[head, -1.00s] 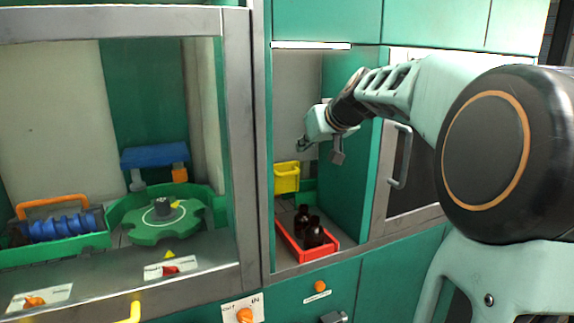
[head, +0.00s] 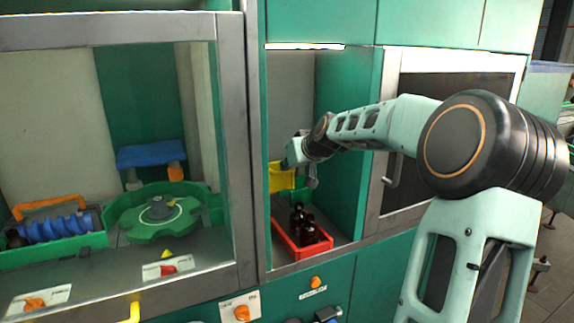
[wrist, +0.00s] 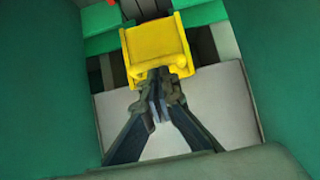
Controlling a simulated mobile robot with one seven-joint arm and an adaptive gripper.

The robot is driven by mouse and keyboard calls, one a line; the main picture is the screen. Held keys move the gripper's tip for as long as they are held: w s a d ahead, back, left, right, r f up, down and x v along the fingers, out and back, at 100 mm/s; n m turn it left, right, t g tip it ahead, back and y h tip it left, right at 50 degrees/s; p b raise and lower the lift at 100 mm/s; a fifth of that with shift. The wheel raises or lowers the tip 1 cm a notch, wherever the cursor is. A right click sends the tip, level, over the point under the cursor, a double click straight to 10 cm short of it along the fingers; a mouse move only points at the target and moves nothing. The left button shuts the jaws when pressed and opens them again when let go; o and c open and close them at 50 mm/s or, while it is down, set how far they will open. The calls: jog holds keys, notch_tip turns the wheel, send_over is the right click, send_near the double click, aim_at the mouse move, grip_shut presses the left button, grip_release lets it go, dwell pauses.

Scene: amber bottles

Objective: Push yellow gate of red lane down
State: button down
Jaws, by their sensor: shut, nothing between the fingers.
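The yellow gate (head: 281,177) stands at the back of the right-hand bay, behind the red lane (head: 313,246). In the wrist view the yellow gate (wrist: 157,48) fills the upper middle, with raised side edges. My gripper (head: 296,180) is in the bay, in front of the gate and partly covering it. In the wrist view my gripper (wrist: 160,80) is shut and empty, its fingertips at the gate's near edge. I cannot tell whether they touch it. Dark amber bottles (head: 302,219) stand in the red lane, below my gripper.
A green wall (head: 340,120) closes the bay on the right, and a grey post (head: 257,140) stands on its left. The left-hand bay holds a green star wheel (head: 155,225) and a blue screw (head: 57,228). Orange knobs (head: 241,313) are on the front panel.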

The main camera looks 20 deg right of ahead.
dwell(0.3)
notch_tip(320, 180, down, 9)
jog(key=b, duration=0.8)
jog(key=s+r, duration=0.4)
jog(key=r, duration=0.1)
jog(key=s+r+p, duration=0.1)
jog(key=s+r, duration=0.1)
jog(key=r, duration=0.1)
jog(key=shift+s+d, duration=0.25)
jog(key=shift+s, duration=0.05)
jog(key=shift+v, duration=1.45)
jog(key=shift+a, duration=0.1)
jog(key=shift+f, duration=0.1)
